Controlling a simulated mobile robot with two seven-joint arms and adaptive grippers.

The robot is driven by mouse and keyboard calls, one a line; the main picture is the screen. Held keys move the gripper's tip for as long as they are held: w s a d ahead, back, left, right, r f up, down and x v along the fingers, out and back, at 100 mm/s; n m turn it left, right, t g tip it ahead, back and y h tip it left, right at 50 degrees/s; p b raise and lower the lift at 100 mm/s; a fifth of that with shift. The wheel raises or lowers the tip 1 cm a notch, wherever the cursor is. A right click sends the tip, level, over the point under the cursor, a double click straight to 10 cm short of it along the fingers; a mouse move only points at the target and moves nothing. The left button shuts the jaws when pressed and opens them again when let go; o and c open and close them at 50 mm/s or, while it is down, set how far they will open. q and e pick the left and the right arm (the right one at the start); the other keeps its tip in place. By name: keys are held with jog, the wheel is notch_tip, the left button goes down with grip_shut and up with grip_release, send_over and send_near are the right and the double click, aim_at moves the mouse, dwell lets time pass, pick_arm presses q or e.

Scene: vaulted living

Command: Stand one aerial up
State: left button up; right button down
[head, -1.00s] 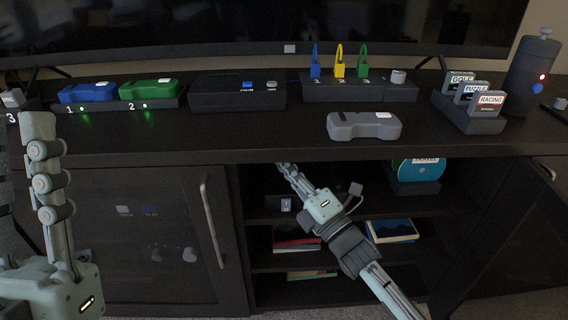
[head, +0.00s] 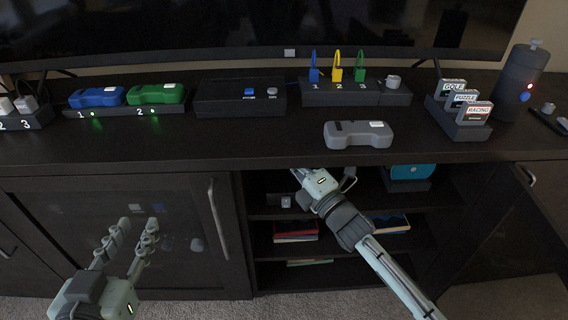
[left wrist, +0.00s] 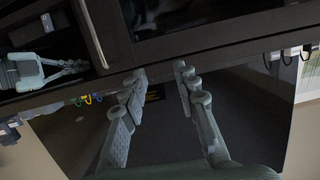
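I cannot make out an aerial for certain in either view. A dark box (head: 284,201) with a light patch sits on the upper shelf of the open cabinet. My right gripper (head: 298,174) reaches in beside it, and its fingertips are partly hidden under the cabinet top. It also shows in the left wrist view (left wrist: 82,67), where I cannot tell its opening. My left gripper (head: 138,226) is low in front of the closed cabinet door, fingers apart and empty. The left wrist view (left wrist: 161,72) shows the same gap.
The cabinet top (head: 230,150) carries a grey controller (head: 358,134), blue (head: 97,97) and green (head: 156,94) controllers, a console (head: 240,95), padlocks on a stand (head: 355,98), game cases (head: 466,108) and a dark cylinder (head: 516,85). Books (head: 296,232) lie on a lower shelf. An open door (head: 510,225) stands right.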

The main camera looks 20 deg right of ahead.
pick_arm(q)
jog(key=shift+g+y, duration=0.6)
jog(key=shift+g, duration=0.2)
jog(key=shift+s+a+f+p, duration=0.2)
jog(key=shift+a+f, duration=0.4)
jog(key=shift+f, duration=0.3)
jog(key=shift+s+a+f+p, duration=0.1)
jog(key=shift+s+a+f, duration=0.1)
jog(key=shift+a+f, duration=0.55)
pick_arm(e)
jog(key=shift+w+d+r, duration=0.15)
jog(key=shift+w+r, duration=0.25)
jog(key=shift+w, duration=0.2)
pick_arm(q)
jog(key=shift+d+f, duration=0.15)
jog(key=shift+f, duration=0.05)
